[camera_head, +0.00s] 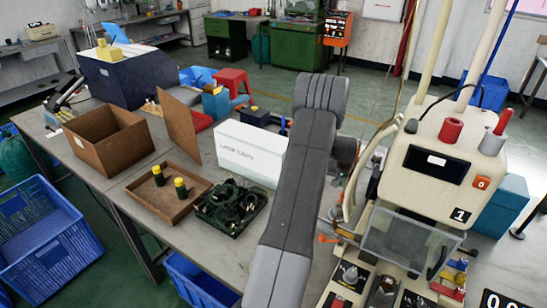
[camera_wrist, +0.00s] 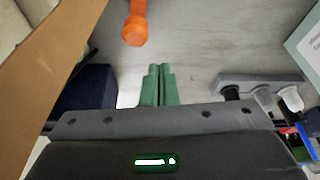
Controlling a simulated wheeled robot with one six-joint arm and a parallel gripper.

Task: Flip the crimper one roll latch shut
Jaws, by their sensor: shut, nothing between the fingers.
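Crimper one (camera_head: 452,130) is the cream machine at the right of the head view, marked with a "1" plate. An orange-ended lever (camera_head: 327,238), which looks like the roll latch, sticks out on its left side near my arm. In the wrist view an orange knob on an orange stem (camera_wrist: 134,32) shows at the top, a little left of the fingertips. My gripper (camera_wrist: 159,70) has its green fingers shut together and empty, with the tips apart from the knob in the picture. The fingers are hidden behind my arm in the head view. I cannot tell the latch's exact position.
A clear guard (camera_head: 408,242) stands at the crimper's front. The table to the left holds a white box (camera_head: 248,153), a black tray of cables (camera_head: 231,207) and a brown box (camera_head: 107,141). In the wrist view a brown panel (camera_wrist: 55,60) crosses the left side.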

